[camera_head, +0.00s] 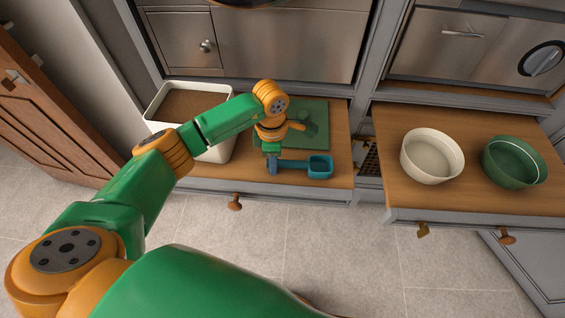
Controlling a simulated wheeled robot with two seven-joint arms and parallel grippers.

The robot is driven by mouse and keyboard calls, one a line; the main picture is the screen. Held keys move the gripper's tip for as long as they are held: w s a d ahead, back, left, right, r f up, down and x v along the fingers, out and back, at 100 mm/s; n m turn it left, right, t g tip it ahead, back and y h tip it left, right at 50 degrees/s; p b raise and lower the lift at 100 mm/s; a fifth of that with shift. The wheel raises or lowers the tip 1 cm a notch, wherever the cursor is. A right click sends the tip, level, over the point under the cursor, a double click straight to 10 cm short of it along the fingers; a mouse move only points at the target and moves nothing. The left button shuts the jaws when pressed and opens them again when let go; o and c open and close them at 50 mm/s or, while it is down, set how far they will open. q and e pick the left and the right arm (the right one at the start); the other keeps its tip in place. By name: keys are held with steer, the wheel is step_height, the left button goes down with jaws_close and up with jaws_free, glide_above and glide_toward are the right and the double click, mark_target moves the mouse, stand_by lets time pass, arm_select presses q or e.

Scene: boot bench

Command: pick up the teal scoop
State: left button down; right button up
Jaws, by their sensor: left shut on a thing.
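The teal scoop (319,167) is at the front of the left wooden shelf, with its square cup to the right and its handle running left. My left gripper (273,166) comes down from above and is shut on the handle's left end. Whether the scoop rests on the wood or hangs just above it, I cannot tell. My right gripper does not show.
A white bin (158,101) with brown contents stands left of my left gripper. A green mat (318,138) with a green item on it lies behind the scoop. A cream bowl (432,157) and a green bowl (512,163) sit on the right pulled-out board.

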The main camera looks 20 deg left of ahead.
arm_select(q)
steer(key=r, duration=0.3)
steer(key=shift+s+r+b, duration=0.15)
steer(key=shift+s+b, duration=0.1)
steer(key=shift+b, duration=0.1)
steer(key=s+d+r, duration=0.1)
steer(key=s+r, duration=0.8)
steer(key=s, duration=0.4)
steer(key=shift+s+b, duration=0.25)
steer(key=shift+b, duration=0.05)
steer(key=shift+d+r, duration=0.1)
steer(key=shift+r, duration=0.05)
